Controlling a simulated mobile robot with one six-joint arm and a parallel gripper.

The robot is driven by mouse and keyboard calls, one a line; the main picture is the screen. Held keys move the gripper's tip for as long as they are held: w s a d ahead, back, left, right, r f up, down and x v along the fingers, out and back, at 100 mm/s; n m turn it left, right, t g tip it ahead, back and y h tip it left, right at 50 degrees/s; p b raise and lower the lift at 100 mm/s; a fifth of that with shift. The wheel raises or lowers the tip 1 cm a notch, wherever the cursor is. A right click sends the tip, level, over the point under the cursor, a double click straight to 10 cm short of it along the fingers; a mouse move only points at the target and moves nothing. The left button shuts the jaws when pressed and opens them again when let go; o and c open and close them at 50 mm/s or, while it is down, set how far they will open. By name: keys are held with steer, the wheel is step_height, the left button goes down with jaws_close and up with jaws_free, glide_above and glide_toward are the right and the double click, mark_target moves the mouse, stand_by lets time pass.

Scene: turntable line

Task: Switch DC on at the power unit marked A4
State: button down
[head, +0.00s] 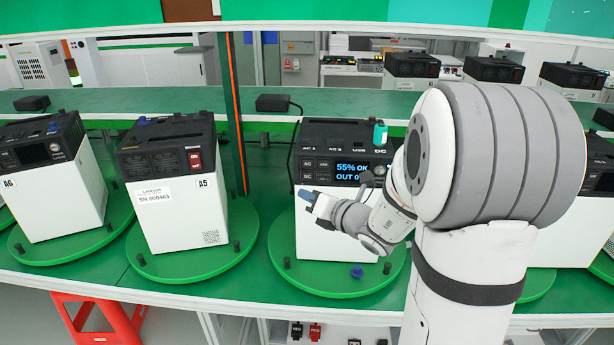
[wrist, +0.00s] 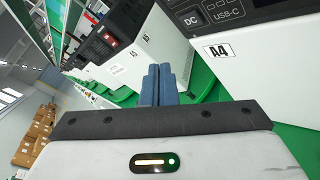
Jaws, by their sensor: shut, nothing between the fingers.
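The power unit marked A4 (head: 330,235) stands on a green turntable at the centre of the head view. Its display (head: 350,172) reads 55% OK and OUT 0, the last part hidden by my arm. Its DC button (head: 307,176) is at the lower left of the front panel. In the wrist view the DC button (wrist: 192,18) and the A4 label (wrist: 219,50) show at the upper right. My gripper (head: 307,197) has blue fingers, shut and empty, in front of the unit just below the DC button. The fingers (wrist: 160,84) point past A4's left side in the wrist view.
Unit A5 (head: 172,200) and unit A6 (head: 65,210) stand on turntables to the left. A teal plug (head: 380,135) sits on A4's top. A blue cap (head: 357,272) lies on A4's turntable (head: 320,284). An orange-edged post (head: 236,130) stands between A5 and A4.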

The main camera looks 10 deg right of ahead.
mark_target(299, 177)
steer(key=w, duration=0.1)
steer(key=w+d, duration=0.1)
steer(key=w, duration=0.2)
steer(key=shift+w+d, duration=0.25)
steer(key=shift+w, duration=0.1)
steer(key=shift+w, duration=0.1)
stand_by(1.7)
steer(key=shift+w+d, duration=0.15)
steer(key=shift+w, duration=0.1)
steer(key=shift+w+d, duration=0.1)
steer(key=shift+w, duration=0.25)
stand_by(0.6)
steer(key=shift+s, duration=0.1)
steer(key=shift+s+a, duration=0.25)
steer(key=shift+s, duration=0.4)
